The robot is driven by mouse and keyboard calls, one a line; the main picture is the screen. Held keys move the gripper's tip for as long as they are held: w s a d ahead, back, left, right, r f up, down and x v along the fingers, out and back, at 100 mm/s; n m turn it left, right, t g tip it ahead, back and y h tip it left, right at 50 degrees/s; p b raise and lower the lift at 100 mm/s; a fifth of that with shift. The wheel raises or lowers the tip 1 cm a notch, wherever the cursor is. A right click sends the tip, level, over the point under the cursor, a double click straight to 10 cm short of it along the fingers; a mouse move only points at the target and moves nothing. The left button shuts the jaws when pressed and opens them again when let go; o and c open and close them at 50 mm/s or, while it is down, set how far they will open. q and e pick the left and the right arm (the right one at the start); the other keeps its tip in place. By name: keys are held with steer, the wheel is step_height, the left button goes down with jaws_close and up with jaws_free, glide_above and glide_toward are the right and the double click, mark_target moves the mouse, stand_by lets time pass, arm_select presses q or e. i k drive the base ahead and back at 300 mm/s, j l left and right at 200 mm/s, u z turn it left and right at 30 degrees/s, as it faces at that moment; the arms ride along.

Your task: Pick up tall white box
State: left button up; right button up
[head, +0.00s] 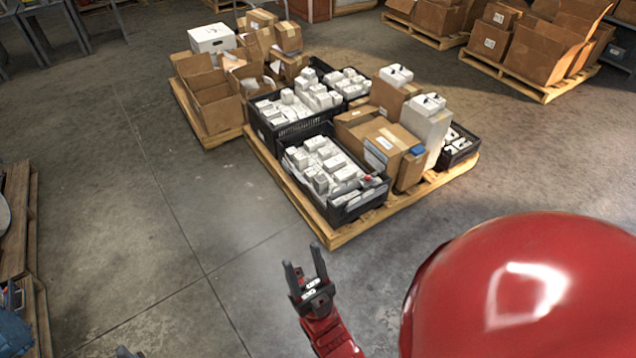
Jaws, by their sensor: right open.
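The tall white box (428,128) stands upright near the right end of the middle pallet (345,233), with small white and black items on its top. A brown carton (411,170) in front hides its lower part. My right gripper (303,258) is open and empty, fingers pointing up the picture, over bare floor in front of the pallet and well apart from the box. A small grey piece at the bottom edge, left of centre, may be the tip of my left gripper (124,352); its jaws cannot be made out.
Black crates (350,208) of small white boxes fill the left of the middle pallet. Brown cartons stand between them and the tall box. A pallet with open cartons (212,95) is behind left, another (545,95) back right. The floor (150,220) at left is clear.

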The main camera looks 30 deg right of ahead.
mark_target(321, 182)
steer(key=i+l+z, duration=0.2)
steer(key=i+l, duration=0.15)
steer(key=i, duration=0.15)
steer(key=i+l+z, duration=0.15)
steer(key=i+l, duration=0.15)
steer(key=i, duration=0.25)
steer(key=i+l+z, duration=0.2)
steer(key=i, duration=0.35)
steer(key=i+l+z, duration=0.2)
steer(key=i, duration=0.35)
steer(key=j, duration=0.1)
